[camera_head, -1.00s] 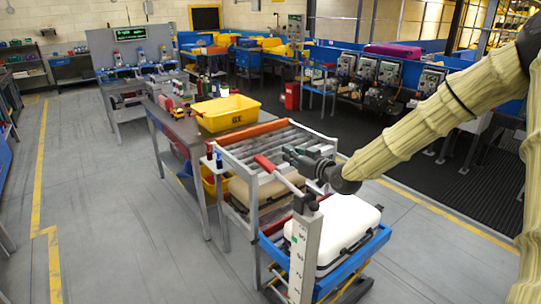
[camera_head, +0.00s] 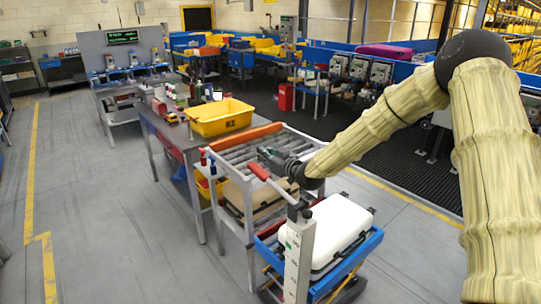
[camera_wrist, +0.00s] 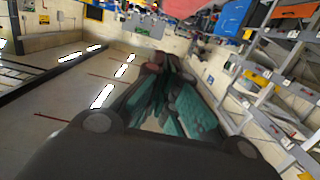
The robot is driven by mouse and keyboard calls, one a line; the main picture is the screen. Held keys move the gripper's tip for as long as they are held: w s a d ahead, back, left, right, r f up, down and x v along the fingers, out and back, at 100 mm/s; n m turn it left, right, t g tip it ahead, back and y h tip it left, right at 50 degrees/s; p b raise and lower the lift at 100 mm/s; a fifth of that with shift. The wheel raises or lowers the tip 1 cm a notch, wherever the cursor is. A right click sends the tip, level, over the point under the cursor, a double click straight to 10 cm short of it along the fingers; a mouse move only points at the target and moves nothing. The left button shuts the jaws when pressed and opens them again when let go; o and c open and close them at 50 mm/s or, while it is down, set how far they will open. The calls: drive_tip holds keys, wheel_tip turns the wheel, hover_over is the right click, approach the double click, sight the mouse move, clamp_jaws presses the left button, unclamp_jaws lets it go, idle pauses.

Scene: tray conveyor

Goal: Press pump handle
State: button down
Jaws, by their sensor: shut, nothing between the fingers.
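The pump handle is a red grip (camera_head: 258,169) on a grey lever that slopes up and left from the top of a pale marked post (camera_head: 297,258). The post stands at the front of a blue lift cart (camera_head: 352,262). My gripper (camera_head: 264,152) is shut and empty. In the head view it appears just above and right of the red grip; I cannot tell whether they touch. In the wrist view my dark and green fingers (camera_wrist: 157,66) lie together, pointing away. A red-orange shape (camera_wrist: 185,8) at that view's top edge cannot be identified surely.
A white case (camera_head: 338,222) lies on the cart, beneath my forearm. A roller rack (camera_head: 247,240) with a tan case (camera_head: 262,192) below its rollers stands behind the lever. A yellow bin (camera_head: 220,117) sits on the grey table to the left. The floor at left is open.

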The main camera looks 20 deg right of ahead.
sight(263, 172)
drive_tip(key=shift+w+a+f+p, duration=0.15)
drive_tip(key=shift+f+p, duration=0.25)
drive_tip(key=shift+f, duration=0.6)
drive_tip(key=shift+w+d+f+p, duration=0.15)
drive_tip(key=shift+f+p, duration=0.25)
drive_tip(key=shift+f, duration=0.6)
drive_tip(key=shift+a+f, duration=0.1)
